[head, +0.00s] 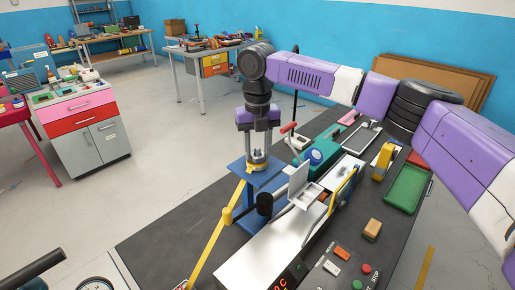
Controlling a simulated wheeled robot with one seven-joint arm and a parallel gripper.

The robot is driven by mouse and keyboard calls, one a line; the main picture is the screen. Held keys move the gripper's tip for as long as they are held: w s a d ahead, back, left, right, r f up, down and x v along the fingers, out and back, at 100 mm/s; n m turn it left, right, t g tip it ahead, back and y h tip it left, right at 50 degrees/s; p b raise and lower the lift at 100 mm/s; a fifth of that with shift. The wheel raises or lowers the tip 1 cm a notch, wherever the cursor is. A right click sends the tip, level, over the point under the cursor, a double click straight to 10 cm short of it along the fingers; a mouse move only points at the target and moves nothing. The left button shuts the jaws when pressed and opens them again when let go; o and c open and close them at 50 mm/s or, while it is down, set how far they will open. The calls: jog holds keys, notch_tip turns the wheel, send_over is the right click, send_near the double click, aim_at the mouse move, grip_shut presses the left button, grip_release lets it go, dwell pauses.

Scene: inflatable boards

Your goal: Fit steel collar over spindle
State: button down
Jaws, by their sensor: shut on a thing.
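My gripper (258,151) points straight down over a blue stand (277,179) near the middle of the head view. Its fingers are shut on a small pale, metallic-looking piece, which I take to be the steel collar (258,157). Yellow parts show just below and around the fingertips, at the top of the stand. I cannot make out the spindle; the fingers and the piece hide that spot. Whether the collar is around a spindle or only above it cannot be told at this size.
A yellow lever arm (207,252) slants down left from the stand, with a black cylinder (265,204) beside it. An open pale box (301,188) and a teal machine (316,158) stand close on the right. A green tray (406,188) lies farther right. Open floor is at left.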

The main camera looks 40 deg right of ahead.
jog(key=shift+f, duration=0.1)
jog(key=c, duration=0.9)
grip_release()
jog(key=shift+o, duration=0.2)
notch_tip(320, 180, up, 12)
jog(key=b, duration=0.2)
